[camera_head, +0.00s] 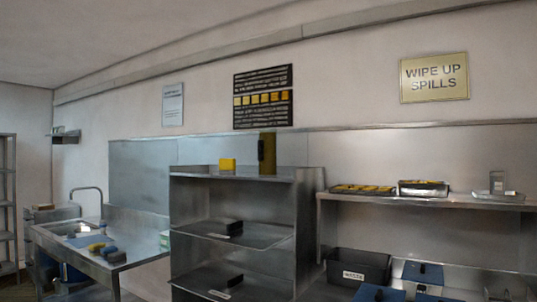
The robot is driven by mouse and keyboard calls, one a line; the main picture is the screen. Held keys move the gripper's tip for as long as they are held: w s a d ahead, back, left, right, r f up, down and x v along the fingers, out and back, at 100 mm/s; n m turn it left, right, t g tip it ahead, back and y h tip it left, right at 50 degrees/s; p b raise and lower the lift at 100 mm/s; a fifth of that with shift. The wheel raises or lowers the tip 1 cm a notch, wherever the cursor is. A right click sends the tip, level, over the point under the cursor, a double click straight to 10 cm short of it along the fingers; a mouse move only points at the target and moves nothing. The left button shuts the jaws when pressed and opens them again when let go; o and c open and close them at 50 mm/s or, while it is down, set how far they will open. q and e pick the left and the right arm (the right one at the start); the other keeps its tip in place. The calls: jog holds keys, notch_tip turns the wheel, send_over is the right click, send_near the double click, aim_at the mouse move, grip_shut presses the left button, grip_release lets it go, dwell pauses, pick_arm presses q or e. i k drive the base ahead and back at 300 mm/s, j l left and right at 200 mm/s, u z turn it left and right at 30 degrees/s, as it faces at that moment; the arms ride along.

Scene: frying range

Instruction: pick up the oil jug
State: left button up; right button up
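I cannot clearly make out an oil jug in the head view. A tall dark olive container with a yellowish edge (267,153) stands upright on top of the middle steel shelf unit (240,174). Either is too small to identify for sure. Neither of my grippers shows in this view.
A steel sink table (130,262) with small blue and yellow items stands at left. At right, a wall shelf (400,199) holds trays above a black labelled bin (357,267) and blue-topped items (423,273). A yellow sign (434,78) hangs above.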

aim_at(267, 136)
jog(key=z, duration=2.25)
jog(key=k+j+z, duration=0.15)
jog(key=j+z, duration=0.3)
jog(key=k+j+z, duration=0.25)
jog(key=j+z, duration=0.15)
jog(key=k+j+z, duration=0.25)
jog(key=j+z, duration=0.2)
jog(key=k+j+z, duration=0.3)
jog(key=z, duration=0.15)
jog(key=k+j+z, duration=0.15)
jog(key=k+z, duration=0.25)
jog(key=k+j, duration=0.1)
jog(key=k, duration=0.4)
jog(key=k+j, duration=0.1)
jog(key=k, duration=0.4)
jog(key=k+j+u, duration=0.2)
jog(key=k+u, duration=0.2)
jog(key=k+j+u, duration=0.85)
jog(key=i+l, duration=0.05)
jog(key=i, duration=0.05)
